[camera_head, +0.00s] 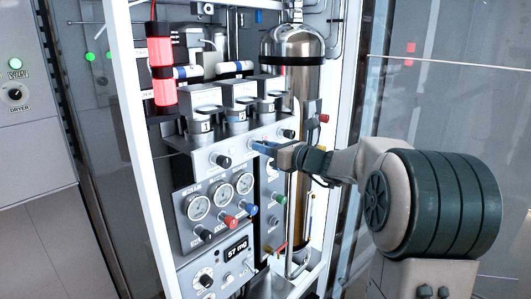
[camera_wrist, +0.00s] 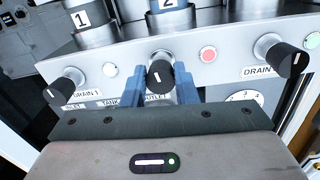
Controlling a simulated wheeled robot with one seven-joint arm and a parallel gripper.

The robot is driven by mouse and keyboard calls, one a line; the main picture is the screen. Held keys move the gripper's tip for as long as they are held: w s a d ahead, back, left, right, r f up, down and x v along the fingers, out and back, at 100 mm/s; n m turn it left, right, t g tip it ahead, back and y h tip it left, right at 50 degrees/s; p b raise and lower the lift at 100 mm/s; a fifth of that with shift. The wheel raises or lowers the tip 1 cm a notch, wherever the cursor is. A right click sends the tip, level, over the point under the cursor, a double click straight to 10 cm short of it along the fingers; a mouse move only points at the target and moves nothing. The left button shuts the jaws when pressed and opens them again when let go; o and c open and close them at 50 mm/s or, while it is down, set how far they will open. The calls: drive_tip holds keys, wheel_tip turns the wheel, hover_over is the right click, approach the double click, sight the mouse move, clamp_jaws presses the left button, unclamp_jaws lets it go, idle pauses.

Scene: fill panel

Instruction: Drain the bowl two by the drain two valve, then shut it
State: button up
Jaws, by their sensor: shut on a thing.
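Bowl two (camera_wrist: 170,22), a metal cup numbered 2, stands above the panel's ledge in the wrist view, and it also shows in the head view (camera_head: 237,124). Below it, a black valve knob (camera_wrist: 160,76) with a white mark, close to upright, sits between the blue fingers of my gripper (camera_wrist: 160,88). My gripper is shut on this knob. Its own label is mostly hidden by the gripper. In the head view my gripper (camera_head: 264,147) reaches the panel from the right and hides the knob. The liquid level in the bowl cannot be told.
A left knob (camera_wrist: 66,87), labelled DRAIN 1, and a right DRAIN knob (camera_wrist: 290,59) flank mine. A red button (camera_wrist: 208,54) and a pale button (camera_wrist: 110,69) lie between. Gauges (camera_head: 198,207) and a display (camera_head: 237,250) sit below. A steel cylinder (camera_head: 294,46) stands behind.

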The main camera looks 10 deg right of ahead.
drive_tip(key=n+b, duration=0.4)
drive_tip(key=b, duration=0.1)
drive_tip(key=shift+f, duration=0.3)
drive_tip(key=n+h+b, duration=0.1)
drive_tip(key=n+b, duration=0.8)
drive_tip(key=b, duration=0.2)
drive_tip(key=shift+s+a+n+b, duration=0.1)
drive_tip(key=shift+a+n+b, duration=0.05)
drive_tip(key=shift+n+b, duration=0.2)
drive_tip(key=shift+r+n+b, duration=0.2)
drive_tip(key=shift+n+b, duration=1.3)
drive_tip(key=shift+n, duration=0.15)
drive_tip(key=o, duration=1)
